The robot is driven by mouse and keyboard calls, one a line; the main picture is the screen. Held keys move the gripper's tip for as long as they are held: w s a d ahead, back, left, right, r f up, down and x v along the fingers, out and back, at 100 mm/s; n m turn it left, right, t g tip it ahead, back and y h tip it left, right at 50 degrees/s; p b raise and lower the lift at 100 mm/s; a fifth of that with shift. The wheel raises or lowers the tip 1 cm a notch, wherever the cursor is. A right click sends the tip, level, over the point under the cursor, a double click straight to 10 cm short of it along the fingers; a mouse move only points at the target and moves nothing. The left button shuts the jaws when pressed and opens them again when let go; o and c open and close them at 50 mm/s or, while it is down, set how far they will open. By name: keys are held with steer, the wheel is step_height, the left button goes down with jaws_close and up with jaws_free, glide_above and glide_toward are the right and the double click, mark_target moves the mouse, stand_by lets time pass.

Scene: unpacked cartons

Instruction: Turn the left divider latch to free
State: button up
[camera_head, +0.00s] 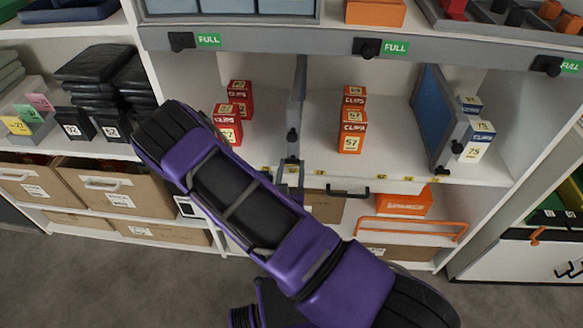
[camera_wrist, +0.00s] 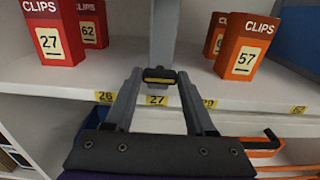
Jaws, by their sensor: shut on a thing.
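The left divider latch (camera_wrist: 160,77), a small black bar with a yellow stripe, sits at the foot of that edge and lies about crosswise in the wrist view. My gripper (camera_head: 289,174) is at the shelf's front edge. In the wrist view my gripper (camera_wrist: 160,72) has its two grey fingers on either side of the latch, shut on it. In the head view the gripper mostly hides the latch.
Red cartons (camera_head: 228,124) stand left of the divider and orange-red cartons (camera_head: 351,132) right of it. A blue-faced right divider (camera_head: 427,105) stands farther right beside white cartons (camera_head: 476,142). A dark handle (camera_head: 347,191) and an orange rail (camera_head: 410,229) lie below the shelf.

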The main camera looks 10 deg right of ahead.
jaws_close()
steer(key=shift+n+p, duration=0.3)
steer(key=shift+n, duration=0.1)
steer(key=n+p, duration=0.2)
steer(key=shift+r+n, duration=0.15)
steer(key=shift+n, duration=0.25)
steer(key=n+p, duration=0.2)
steer(key=n, duration=0.2)
steer(key=shift+a+n, duration=0.1)
steer(key=shift+n, duration=0.2)
steer(key=n+p, duration=0.2)
steer(key=n, duration=0.3)
steer(key=shift+f+n+p, duration=0.2)
steer(key=shift+n+p, duration=0.55)
steer(key=shift+n, duration=1.65)
